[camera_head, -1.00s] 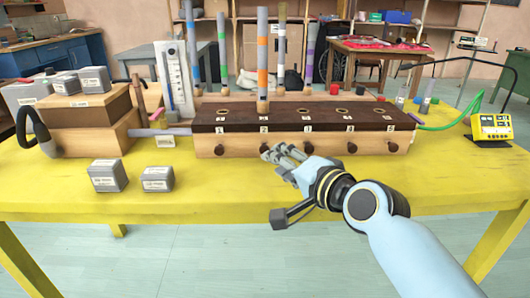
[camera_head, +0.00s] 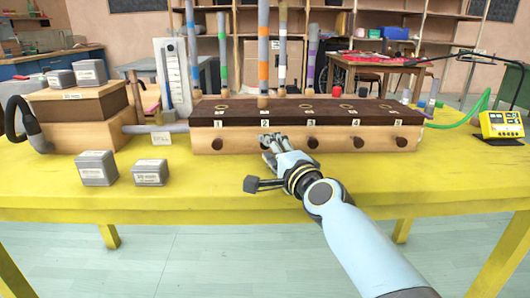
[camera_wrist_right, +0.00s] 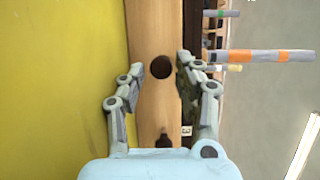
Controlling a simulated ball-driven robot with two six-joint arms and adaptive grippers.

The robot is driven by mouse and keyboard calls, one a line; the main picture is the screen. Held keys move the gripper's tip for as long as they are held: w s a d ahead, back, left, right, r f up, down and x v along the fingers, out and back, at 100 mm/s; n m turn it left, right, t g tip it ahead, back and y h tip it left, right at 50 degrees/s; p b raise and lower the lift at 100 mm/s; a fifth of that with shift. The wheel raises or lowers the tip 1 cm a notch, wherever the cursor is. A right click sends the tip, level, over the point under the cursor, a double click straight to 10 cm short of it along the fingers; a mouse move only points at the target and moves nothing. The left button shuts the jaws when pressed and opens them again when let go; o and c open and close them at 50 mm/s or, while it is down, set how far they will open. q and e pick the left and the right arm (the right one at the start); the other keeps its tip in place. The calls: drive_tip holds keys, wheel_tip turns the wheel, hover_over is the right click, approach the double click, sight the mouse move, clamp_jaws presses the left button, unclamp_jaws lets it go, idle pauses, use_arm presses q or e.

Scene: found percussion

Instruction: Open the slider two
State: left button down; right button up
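The long wooden box (camera_head: 205,141) has a dark top with labels 1 to 5 and a row of dark round knobs along its front. My right gripper (camera_head: 268,142) is at the front under label 2 (camera_head: 265,122), hiding most of that slider's knob. In the right wrist view, my right gripper (camera_wrist_right: 161,64) is open, with one finger on each side of the slider two knob (camera_wrist_right: 161,67). Gaps show between the knob and both fingertips. Another knob (camera_wrist_right: 165,140) lies nearer my palm. My left gripper is not in view.
Grey weights (camera_head: 97,168) stand on the yellow table (camera_head: 230,195) at the left, near a stacked wooden box (camera_head: 80,108). Striped tubes (camera_head: 263,50) rise behind the long box. A yellow meter (camera_head: 501,125) is at the right. The table front is clear.

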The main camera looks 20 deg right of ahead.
drive_tip(key=shift+w+a, duration=0.15)
drive_tip(key=shift+w, duration=1.2)
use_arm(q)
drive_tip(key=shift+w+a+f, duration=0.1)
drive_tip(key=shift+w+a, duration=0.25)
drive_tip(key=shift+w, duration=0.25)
